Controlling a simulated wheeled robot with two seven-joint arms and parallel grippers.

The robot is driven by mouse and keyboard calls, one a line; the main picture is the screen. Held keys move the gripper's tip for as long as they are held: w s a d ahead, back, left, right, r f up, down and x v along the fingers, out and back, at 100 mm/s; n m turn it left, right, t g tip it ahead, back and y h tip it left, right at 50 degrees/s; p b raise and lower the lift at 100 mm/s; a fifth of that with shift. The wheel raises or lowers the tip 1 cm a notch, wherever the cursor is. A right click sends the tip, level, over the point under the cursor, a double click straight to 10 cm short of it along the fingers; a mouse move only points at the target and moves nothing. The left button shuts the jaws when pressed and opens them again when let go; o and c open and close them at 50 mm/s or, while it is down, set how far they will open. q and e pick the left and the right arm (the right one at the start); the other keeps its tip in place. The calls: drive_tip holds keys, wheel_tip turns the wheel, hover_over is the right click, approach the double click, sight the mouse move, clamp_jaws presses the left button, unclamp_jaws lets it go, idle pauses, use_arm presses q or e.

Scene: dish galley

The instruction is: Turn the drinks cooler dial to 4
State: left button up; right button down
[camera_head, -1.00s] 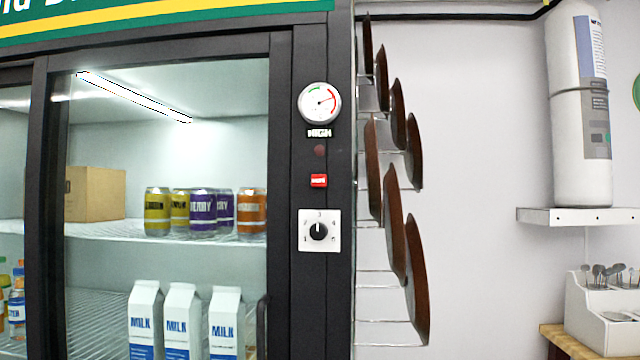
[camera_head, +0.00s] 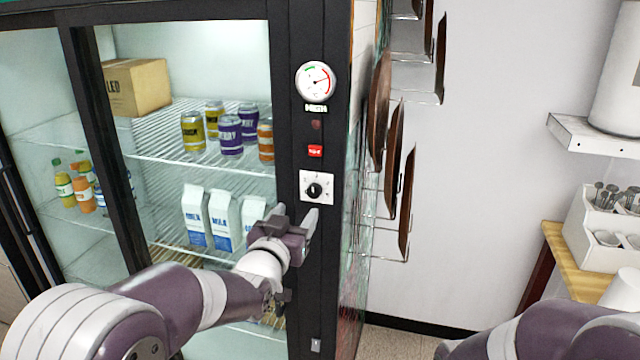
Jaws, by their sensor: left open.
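The drinks cooler (camera_head: 304,270) stands at the left with a black frame and glass doors. Its dial (camera_head: 314,190) is a black round knob on a white square plate on the right-hand post. The dial's white mark points about straight up; the numbers are too small to read now. My left gripper (camera_head: 295,212) is open and empty, just below the dial plate, with its fingertips pointing up towards it. I cannot tell whether it touches the post. My right arm shows at the lower right, but its gripper is out of view.
Cans and milk cartons (camera_head: 222,216) stand behind the glass. Brown trays (camera_head: 395,160) hang on a wall rack just right of the cooler. A wooden table (camera_head: 572,262) stands at the right.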

sight(313, 192)
use_arm(q)
drive_tip(key=p+x, duration=0.1)
drive_tip(key=x, duration=0.2)
drive_tip(key=p+x, duration=0.1)
drive_tip(key=x, duration=0.2)
drive_tip(key=d+p+x, duration=0.1)
drive_tip(key=x, duration=0.2)
drive_tip(key=shift+s+r+p, duration=0.1)
drive_tip(key=shift+p, duration=0.3)
drive_tip(key=shift+w+a, duration=0.1)
drive_tip(key=shift+w, duration=0.15)
drive_tip(key=shift+a, duration=0.25)
drive_tip(key=shift+d, duration=0.2)
drive_tip(key=c, duration=1)
